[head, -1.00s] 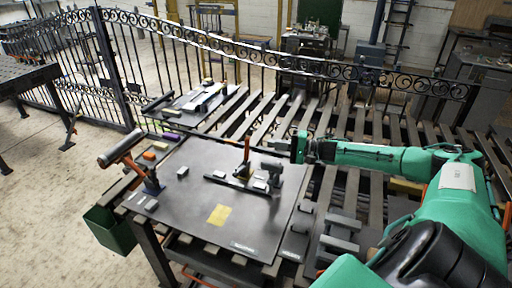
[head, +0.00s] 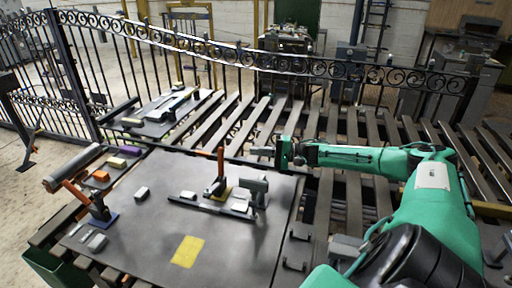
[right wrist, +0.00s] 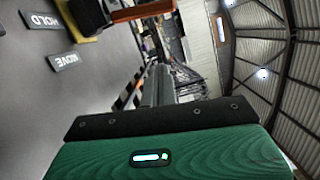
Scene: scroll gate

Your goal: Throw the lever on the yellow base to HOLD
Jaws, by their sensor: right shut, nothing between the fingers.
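The lever (head: 220,163) has an orange handle and stands nearly upright on a small yellow base (head: 225,190) on the dark tabletop. In the right wrist view the orange handle (right wrist: 143,11) and yellow base (right wrist: 84,18) show at the top edge. A HOLD plate (right wrist: 45,20) and a MOVE plate (right wrist: 63,61) lie on the dark surface beside the base there. My right gripper (head: 257,151) is shut and empty, right of the lever's handle in the head view. It appears apart from the handle. My left gripper is not in view.
A grey block-like fixture (head: 253,188) is close right of the yellow base. A flat yellow patch (head: 187,251) lies in front.

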